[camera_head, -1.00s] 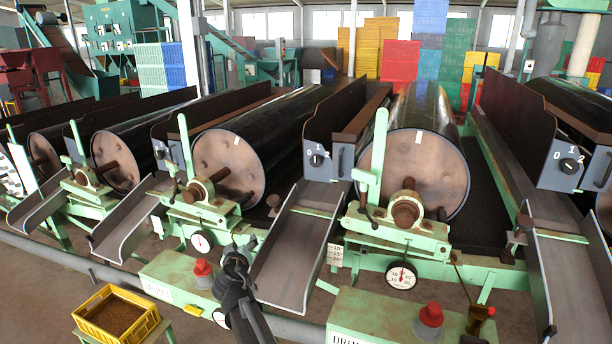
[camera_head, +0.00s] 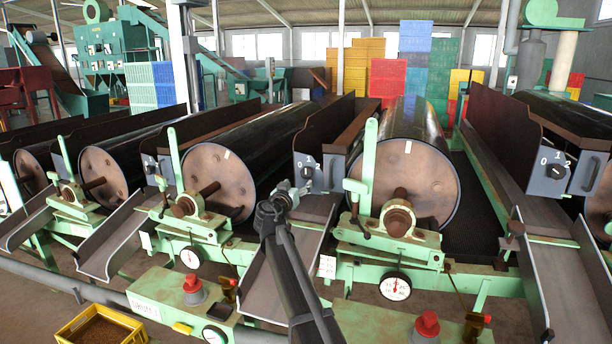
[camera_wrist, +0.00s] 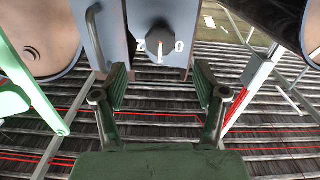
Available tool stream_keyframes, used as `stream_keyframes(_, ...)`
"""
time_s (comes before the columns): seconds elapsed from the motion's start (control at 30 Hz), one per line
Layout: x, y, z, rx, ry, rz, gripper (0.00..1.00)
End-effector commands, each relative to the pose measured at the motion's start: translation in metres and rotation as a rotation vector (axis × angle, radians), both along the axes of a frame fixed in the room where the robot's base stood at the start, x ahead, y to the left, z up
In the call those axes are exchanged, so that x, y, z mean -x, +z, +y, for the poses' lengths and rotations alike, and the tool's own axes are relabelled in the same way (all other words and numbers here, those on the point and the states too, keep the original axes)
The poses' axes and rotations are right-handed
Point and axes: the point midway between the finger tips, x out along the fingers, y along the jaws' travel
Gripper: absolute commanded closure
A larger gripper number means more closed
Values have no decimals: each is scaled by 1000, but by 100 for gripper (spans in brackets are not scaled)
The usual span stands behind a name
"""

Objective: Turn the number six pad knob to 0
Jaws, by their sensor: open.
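A black round knob (camera_wrist: 160,38) with a white mark sits on a blue-grey panel (camera_wrist: 186,20) at the top middle of the wrist view. A 0 shows to its right and a 2 to its left. The white mark points down between them. In the head view this panel (camera_head: 320,186) is on the chute box in the middle, with its knob (camera_head: 306,172) just above my gripper (camera_head: 284,192). In the wrist view my gripper (camera_wrist: 162,82) is open and empty, its fingers below and either side of the knob, apart from it. I see no number six label.
Another panel knob (camera_head: 557,171) is at the right. Large drums (camera_head: 220,178) stand either side of the middle chute. A dark handle (camera_wrist: 95,37) sticks out beside the knob in the wrist view. Green frames and red buttons (camera_head: 428,324) stand in front.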

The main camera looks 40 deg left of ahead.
Motion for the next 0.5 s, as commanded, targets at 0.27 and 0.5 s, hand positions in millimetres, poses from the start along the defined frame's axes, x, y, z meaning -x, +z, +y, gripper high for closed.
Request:
stream_keyframes(0.27, -53, 0, 24, 1, 0, 1, 28)
stream_keyframes(0.5, -81, 0, 34, 1, 0, 1, 28)
